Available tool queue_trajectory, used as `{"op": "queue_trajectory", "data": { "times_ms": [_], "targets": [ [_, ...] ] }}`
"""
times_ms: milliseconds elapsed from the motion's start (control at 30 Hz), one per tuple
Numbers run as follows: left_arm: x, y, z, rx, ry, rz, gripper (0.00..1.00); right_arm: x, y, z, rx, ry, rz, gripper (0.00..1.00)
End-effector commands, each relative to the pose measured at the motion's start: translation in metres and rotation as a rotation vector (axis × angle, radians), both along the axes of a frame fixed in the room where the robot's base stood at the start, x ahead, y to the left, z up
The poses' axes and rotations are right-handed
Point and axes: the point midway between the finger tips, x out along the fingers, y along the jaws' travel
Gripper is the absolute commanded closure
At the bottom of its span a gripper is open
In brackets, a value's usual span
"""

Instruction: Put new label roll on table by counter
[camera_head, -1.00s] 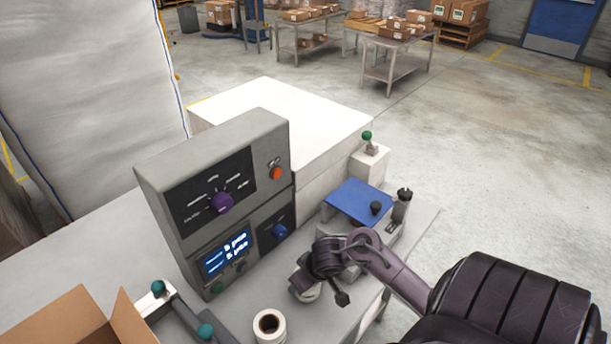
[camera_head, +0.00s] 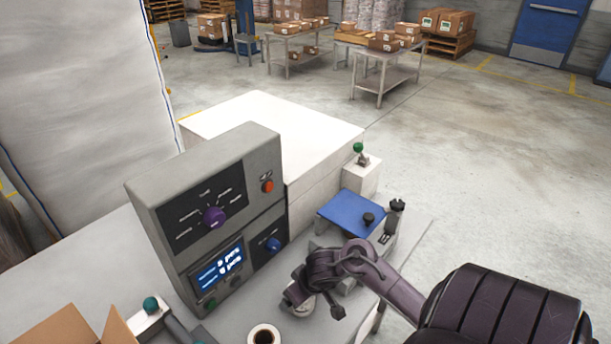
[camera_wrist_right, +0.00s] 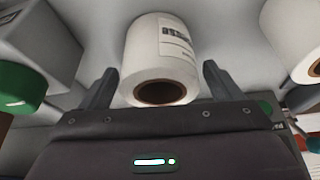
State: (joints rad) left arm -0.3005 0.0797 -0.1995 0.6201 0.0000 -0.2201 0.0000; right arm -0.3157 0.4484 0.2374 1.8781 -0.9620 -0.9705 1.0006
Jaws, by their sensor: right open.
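A white label roll (camera_wrist_right: 160,55) with a printed label and brown core lies between the spread fingers of my right gripper (camera_wrist_right: 160,80) in the wrist view. The fingers are open, one on each side of it, with small gaps. In the head view my right gripper (camera_head: 303,287) is low over this roll (camera_head: 298,306) and partly hides it. A second white roll (camera_head: 263,336) stands nearer on the same grey table (camera_head: 405,245), cut by the bottom edge. The grey counter (camera_head: 215,215) with dials and a lit display stands left of my gripper. My left gripper is not in view.
A blue-topped device (camera_head: 350,213) stands behind my right gripper. A white block with a green-knobbed lever (camera_head: 362,165) is beyond it. An open cardboard box (camera_head: 75,328) and a teal-knobbed bar (camera_head: 151,305) are at bottom left. Tabletop at the right edge is bare.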

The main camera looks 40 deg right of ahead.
Motion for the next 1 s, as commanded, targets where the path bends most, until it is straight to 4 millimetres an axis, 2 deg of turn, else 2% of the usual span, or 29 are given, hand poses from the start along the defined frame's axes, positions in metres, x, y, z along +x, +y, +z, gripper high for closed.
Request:
{"op": "queue_trajectory", "data": {
  "times_ms": [300, 500, 667, 1000],
  "targets": [
    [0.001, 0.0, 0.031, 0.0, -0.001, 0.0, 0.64, -0.025, 0.0, 0.067, -0.001, -0.001, 0.0, 0.15],
    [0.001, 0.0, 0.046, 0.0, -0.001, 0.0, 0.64, -0.038, 0.001, 0.096, -0.001, 0.0, 0.001, 0.15],
    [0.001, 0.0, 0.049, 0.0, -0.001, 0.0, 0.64, -0.043, 0.001, 0.105, 0.0, 0.001, -0.002, 0.15],
    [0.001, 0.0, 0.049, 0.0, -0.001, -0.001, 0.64, -0.044, 0.001, 0.105, 0.0, 0.001, -0.001, 0.15]
  ]
}}
